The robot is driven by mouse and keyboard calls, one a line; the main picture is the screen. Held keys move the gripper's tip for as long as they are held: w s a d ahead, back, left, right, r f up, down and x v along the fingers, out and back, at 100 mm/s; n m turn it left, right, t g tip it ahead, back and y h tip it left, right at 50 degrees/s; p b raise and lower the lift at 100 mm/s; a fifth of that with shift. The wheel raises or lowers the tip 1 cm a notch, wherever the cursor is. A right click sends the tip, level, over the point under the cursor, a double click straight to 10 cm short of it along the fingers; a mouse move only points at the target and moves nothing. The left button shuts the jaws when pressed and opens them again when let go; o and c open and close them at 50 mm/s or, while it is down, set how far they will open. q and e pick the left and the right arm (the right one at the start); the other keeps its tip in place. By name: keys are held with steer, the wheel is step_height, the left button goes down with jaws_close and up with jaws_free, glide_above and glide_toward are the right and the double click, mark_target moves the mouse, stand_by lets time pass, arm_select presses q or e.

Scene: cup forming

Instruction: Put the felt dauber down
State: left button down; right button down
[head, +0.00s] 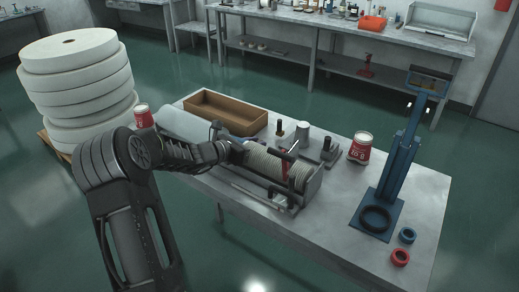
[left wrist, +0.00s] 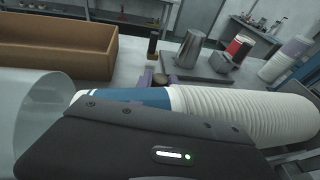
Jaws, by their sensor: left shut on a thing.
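In the left wrist view the cup stack (left wrist: 240,108) ends at a blue cup-like part (left wrist: 135,97), close to the gripper. My right gripper is not in view.
An open brown box (head: 225,112) lies behind the gripper. A blue press (head: 398,165) stands at right. The front right of the bench (head: 335,215) is clear.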

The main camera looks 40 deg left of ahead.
arm_select(q)
steer(key=shift+r, duration=0.1)
step_height(320, 180, up, 10)
steer(key=shift+b, duration=0.3)
stand_by(0.7)
